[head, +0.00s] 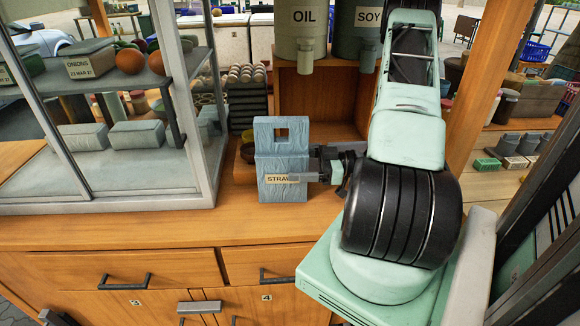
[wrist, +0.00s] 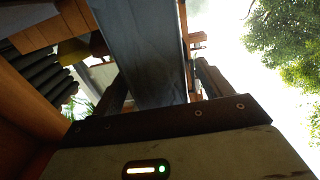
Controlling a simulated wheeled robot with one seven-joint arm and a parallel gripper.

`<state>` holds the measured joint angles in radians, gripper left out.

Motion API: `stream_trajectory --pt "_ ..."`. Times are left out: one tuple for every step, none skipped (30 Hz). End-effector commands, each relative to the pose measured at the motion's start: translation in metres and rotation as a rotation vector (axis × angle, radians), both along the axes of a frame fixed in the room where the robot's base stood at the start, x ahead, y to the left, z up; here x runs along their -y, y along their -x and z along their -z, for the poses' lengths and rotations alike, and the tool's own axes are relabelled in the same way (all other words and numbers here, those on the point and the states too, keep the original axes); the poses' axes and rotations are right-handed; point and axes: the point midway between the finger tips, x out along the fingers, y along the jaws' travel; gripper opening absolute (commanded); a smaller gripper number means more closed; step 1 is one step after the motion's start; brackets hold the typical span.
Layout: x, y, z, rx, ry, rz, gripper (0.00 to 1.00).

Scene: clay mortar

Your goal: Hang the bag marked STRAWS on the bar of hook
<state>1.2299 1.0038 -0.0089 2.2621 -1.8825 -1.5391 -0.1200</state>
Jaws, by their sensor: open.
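The blue-grey bag marked STRAWS (head: 282,152) stands upright on the wooden counter in the head view, with a square opening near its top. In the wrist view the bag (wrist: 145,55) fills the space between the two fingers. My gripper (head: 308,171) comes in from the right at the bag's right edge, with one finger in front of the label. It also shows in the wrist view (wrist: 162,88), its fingers open on either side of the bag. Whether they touch the bag cannot be told. I cannot make out the hook or its bar.
A glass-sided shelf case (head: 105,195) stands at the left of the counter. Behind the bag are a stack of dark trays (head: 246,104) and a wooden box. Bare counter (head: 180,228) lies in front.

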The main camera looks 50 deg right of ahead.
Motion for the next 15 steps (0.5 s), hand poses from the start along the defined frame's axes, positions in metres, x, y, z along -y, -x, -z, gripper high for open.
stream_trajectory --pt "0.008 0.009 0.003 0.0 0.003 0.005 0.78" --pt "0.013 0.015 0.003 0.0 0.004 0.004 0.78" --pt "0.018 0.023 0.002 0.0 0.004 0.005 0.78" --pt "0.023 0.029 0.003 0.0 0.005 0.004 0.78" --pt "0.027 0.034 0.003 -0.001 0.004 0.004 0.78" --pt "0.033 0.042 0.003 0.0 0.003 0.004 0.78" --pt "0.033 0.042 -0.006 0.001 0.005 0.001 0.78" --pt "0.032 0.041 -0.015 0.003 0.007 -0.001 0.78" --pt "0.031 0.04 -0.023 0.003 0.005 -0.001 0.78" --pt "0.031 0.041 -0.029 0.004 0.005 -0.001 0.78" --pt "0.031 0.04 -0.035 0.003 0.006 -0.001 0.78" --pt "0.031 0.04 -0.042 0.001 0.005 -0.001 0.78" --pt "0.031 0.04 -0.048 0.002 0.006 -0.001 0.78" --pt "0.031 0.041 -0.052 0.001 0.005 -0.001 0.78" --pt "0.031 0.041 -0.058 0.002 0.004 -0.001 0.78"
